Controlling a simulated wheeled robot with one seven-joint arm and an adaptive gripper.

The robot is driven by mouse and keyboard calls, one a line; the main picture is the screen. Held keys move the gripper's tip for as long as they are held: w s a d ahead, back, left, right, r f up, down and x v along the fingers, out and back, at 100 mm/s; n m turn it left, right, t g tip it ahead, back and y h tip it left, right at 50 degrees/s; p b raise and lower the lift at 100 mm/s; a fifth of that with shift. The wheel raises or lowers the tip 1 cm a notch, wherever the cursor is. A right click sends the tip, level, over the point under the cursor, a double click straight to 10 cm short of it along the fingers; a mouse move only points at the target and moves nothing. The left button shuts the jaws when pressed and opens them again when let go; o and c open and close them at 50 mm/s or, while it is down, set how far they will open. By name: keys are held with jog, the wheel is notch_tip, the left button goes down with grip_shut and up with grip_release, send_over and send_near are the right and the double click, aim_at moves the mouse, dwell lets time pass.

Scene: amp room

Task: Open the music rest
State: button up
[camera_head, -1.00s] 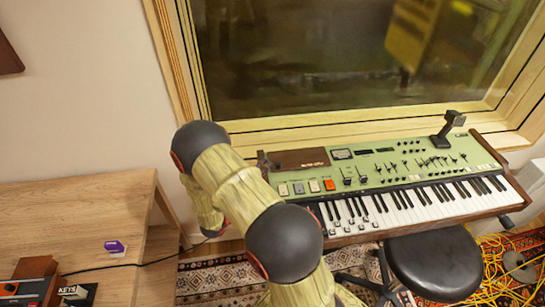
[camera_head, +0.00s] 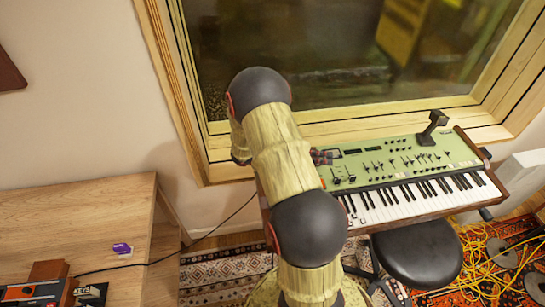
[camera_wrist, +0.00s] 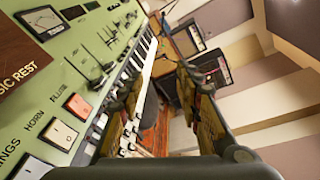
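The music rest (camera_wrist: 22,57) is a brown wooden panel lettered "SIC REST" at the left edge of the wrist view, only partly in frame. It appears flat against the green top of the keyboard (camera_wrist: 65,58). In the head view the keyboard (camera_head: 410,160) stands below the window, and my arm hides the music rest. My gripper (camera_wrist: 160,80) is open and empty, its fingers spread apart beside the panel and over the keys side. In the head view only a small part of the gripper (camera_head: 322,157) shows past my arm.
Coloured rocker switches (camera_wrist: 60,135) lie near the music rest. A dark microphone-like stand (camera_head: 432,125) rises from the keyboard's far right. A black stool (camera_head: 418,258) stands in front. A wooden desk (camera_head: 70,215) is at left. Yellow cables (camera_head: 495,270) lie on the floor.

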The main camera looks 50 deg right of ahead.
jog(key=w+a+f+m+t+y+p, duration=0.1)
jog(key=w+m+t+y, duration=0.2)
jog(key=w, duration=0.3)
jog(key=w+a+f+m+t+y+p, duration=0.1)
jog(key=w+a+m+t+y, duration=0.1)
jog(key=w+m+t+y, duration=0.2)
jog(key=w+a+f+m+t+y+p, duration=0.1)
jog(key=w+f+m+t+y, duration=0.1)
jog(key=w+m, duration=0.4)
jog(key=shift+w+a+t+y, duration=0.15)
jog(key=shift+w+t+y, duration=0.85)
jog(key=shift+t, duration=0.4)
jog(key=shift+w+f, duration=0.15)
jog(key=shift+f, duration=0.15)
jog(key=shift+f+b, duration=0.9)
jog(key=shift+f, duration=2.7)
jog(key=c, duration=0.8)
grip_shut()
